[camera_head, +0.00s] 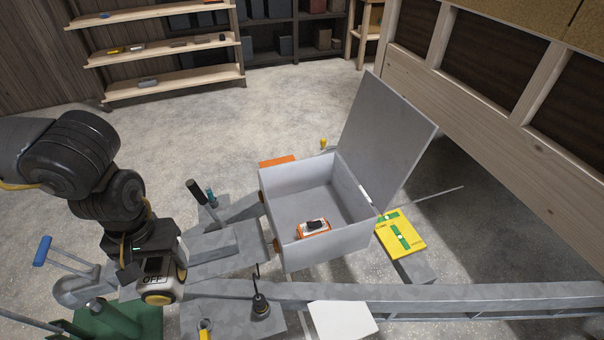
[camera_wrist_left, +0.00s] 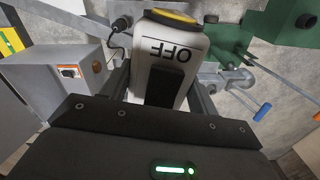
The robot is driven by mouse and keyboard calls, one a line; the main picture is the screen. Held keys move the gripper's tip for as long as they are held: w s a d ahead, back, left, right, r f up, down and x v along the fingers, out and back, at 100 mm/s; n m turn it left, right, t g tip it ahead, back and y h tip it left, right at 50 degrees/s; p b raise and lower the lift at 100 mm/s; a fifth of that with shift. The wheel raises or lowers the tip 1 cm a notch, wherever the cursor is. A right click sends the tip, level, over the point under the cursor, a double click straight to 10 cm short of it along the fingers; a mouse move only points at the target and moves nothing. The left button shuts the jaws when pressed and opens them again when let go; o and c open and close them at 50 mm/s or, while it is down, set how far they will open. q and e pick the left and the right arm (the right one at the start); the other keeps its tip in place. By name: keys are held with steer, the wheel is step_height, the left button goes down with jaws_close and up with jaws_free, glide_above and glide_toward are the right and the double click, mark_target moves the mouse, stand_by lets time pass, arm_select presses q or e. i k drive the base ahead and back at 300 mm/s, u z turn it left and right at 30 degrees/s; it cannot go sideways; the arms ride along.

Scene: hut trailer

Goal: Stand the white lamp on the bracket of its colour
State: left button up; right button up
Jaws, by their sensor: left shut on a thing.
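The white lamp (camera_head: 158,288), marked OFF and with a yellow end, is in my left gripper (camera_head: 153,264) at the left of the head view. In the wrist view the lamp (camera_wrist_left: 170,65) sits between the fingers, with its yellow end pointing away. It is held over the grey trailer frame; I cannot tell how high. A white flat plate (camera_head: 342,321) lies at the bottom edge of the head view, right of the gripper and apart from it. I cannot tell whether it is the bracket. My right gripper is not in view.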

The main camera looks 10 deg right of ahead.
mark_target(342, 316)
steer(key=k, duration=0.8)
steer(key=z, duration=1.45)
steer(key=i, duration=0.5)
